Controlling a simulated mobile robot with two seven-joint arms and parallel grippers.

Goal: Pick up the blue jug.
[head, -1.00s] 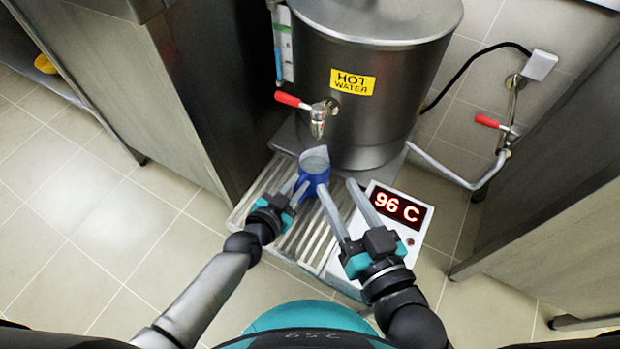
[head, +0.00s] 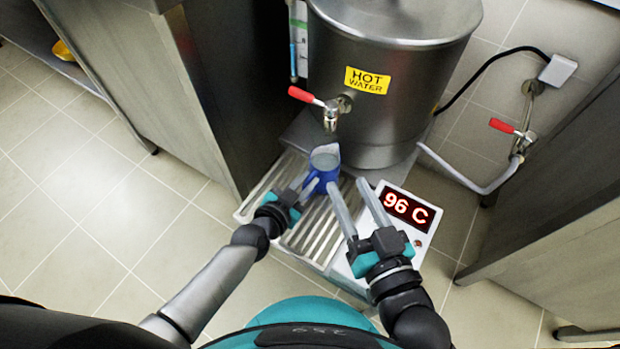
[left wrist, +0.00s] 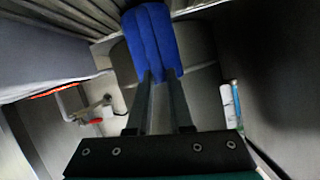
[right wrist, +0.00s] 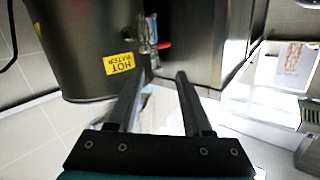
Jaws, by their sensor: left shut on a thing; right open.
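The blue jug (head: 322,174) is below the tap of the hot water boiler, over the ribbed drip tray, with its mouth facing up. Its inside looks greyish; I cannot tell what it holds. My left gripper (head: 303,188) is shut on the jug from its left side. In the left wrist view the fingers (left wrist: 159,78) meet the blue jug (left wrist: 153,40). I cannot tell whether the jug touches the tray. My right gripper (head: 352,197) is open and empty, just right of the jug. The right wrist view shows its fingers (right wrist: 158,82) apart with nothing between them.
The steel boiler (head: 390,80) with a red-handled tap (head: 328,108) stands behind the jug. The ribbed drip tray (head: 312,232) lies beneath. A display reading 96 C (head: 407,207) is at the right. Steel counters flank both sides; the floor at left is clear.

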